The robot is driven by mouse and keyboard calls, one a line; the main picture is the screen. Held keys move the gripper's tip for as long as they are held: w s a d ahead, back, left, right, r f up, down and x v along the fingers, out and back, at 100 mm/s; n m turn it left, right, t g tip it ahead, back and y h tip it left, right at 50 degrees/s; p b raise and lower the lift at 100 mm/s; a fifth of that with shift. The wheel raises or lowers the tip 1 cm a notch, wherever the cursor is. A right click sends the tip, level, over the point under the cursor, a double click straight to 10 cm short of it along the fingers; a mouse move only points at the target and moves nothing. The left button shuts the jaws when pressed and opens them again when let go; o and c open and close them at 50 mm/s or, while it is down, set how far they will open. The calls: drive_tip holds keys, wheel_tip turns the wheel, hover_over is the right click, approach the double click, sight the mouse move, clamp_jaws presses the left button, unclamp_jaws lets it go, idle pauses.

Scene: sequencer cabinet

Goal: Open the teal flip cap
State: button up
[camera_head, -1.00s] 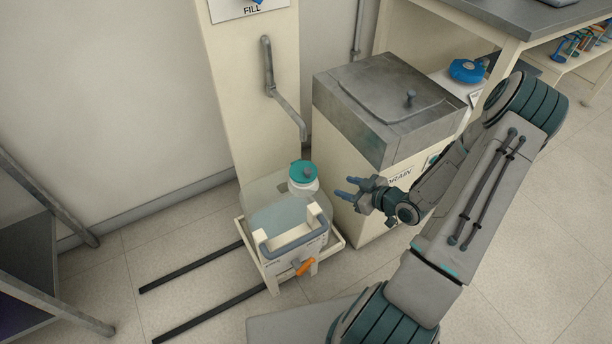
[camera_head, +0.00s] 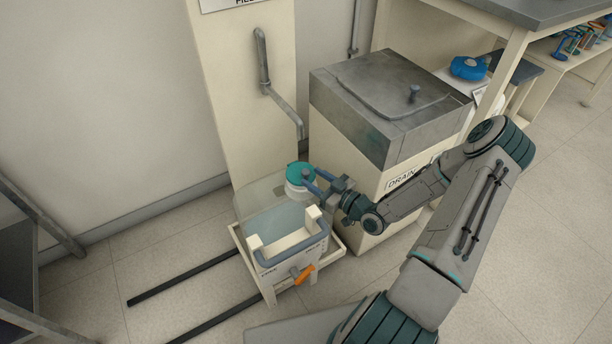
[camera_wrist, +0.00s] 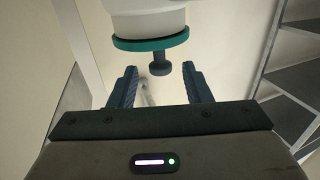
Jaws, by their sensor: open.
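The teal flip cap (camera_head: 299,173) sits shut on the white neck (camera_head: 297,190) of a translucent carboy (camera_head: 277,220). In the wrist view the teal cap (camera_wrist: 150,43) shows as a rim with a dark knob (camera_wrist: 160,62) standing out from it. My gripper (camera_head: 312,181) is open at the cap's right side in the head view, its blue fingers reaching towards it. In the wrist view my gripper (camera_wrist: 159,88) has its two fingers apart, with the knob between them in the picture. I cannot tell whether a finger touches the cap.
The carboy stands in a cream cradle (camera_head: 340,244) with an orange valve handle (camera_head: 303,272) in front. A grey fill pipe (camera_head: 283,110) hangs just above the cap. The drain cabinet (camera_head: 372,188) stands close on the right. Dark floor rails (camera_head: 187,277) run to the left.

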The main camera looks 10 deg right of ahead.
sight(306, 171)
drive_tip(key=shift+x, duration=1.95)
